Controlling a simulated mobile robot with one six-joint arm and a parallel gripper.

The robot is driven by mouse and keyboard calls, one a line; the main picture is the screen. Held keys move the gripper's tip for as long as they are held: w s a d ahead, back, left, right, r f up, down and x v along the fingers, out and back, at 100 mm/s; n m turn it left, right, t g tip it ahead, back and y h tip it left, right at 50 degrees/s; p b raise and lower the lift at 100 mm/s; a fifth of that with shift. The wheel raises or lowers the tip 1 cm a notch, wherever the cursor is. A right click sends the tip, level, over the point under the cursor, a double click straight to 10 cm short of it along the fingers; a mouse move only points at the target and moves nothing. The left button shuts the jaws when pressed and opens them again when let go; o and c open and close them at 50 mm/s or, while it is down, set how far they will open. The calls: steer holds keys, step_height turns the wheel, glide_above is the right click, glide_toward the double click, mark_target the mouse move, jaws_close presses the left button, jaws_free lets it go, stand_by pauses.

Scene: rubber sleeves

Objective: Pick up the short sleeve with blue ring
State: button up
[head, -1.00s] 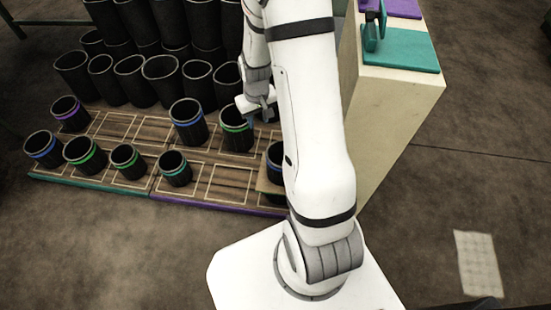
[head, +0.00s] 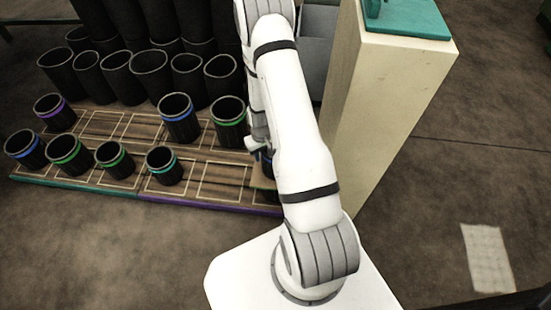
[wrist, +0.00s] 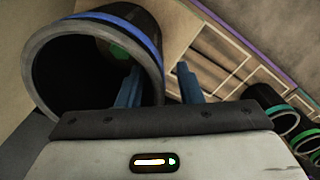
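A black sleeve with a blue ring (wrist: 70,85) fills the left of the wrist view, its open mouth facing the camera. My gripper (wrist: 160,85) is open. Its left blue finger shows in front of the sleeve's mouth and its right finger shows outside the rim, so the near wall lies between them. I cannot tell whether the fingers touch it. In the head view my arm hides most of this sleeve and the fingertips. Other blue-ringed sleeves stand on the board at its left end (head: 25,148) and at its middle (head: 180,118).
Green-ringed sleeves (head: 70,155) (head: 228,122), a teal-ringed one (head: 164,166) and a purple-ringed one (head: 55,112) share the marked wooden board (head: 215,180). Tall black sleeves (head: 150,75) crowd behind. A pale block (head: 385,100) with a teal top stands right of my arm.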

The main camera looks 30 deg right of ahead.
step_height(320, 180, down, 2)
steer(key=shift+f, duration=0.25)
steer(key=shift+c, duration=0.3)
jaws_close()
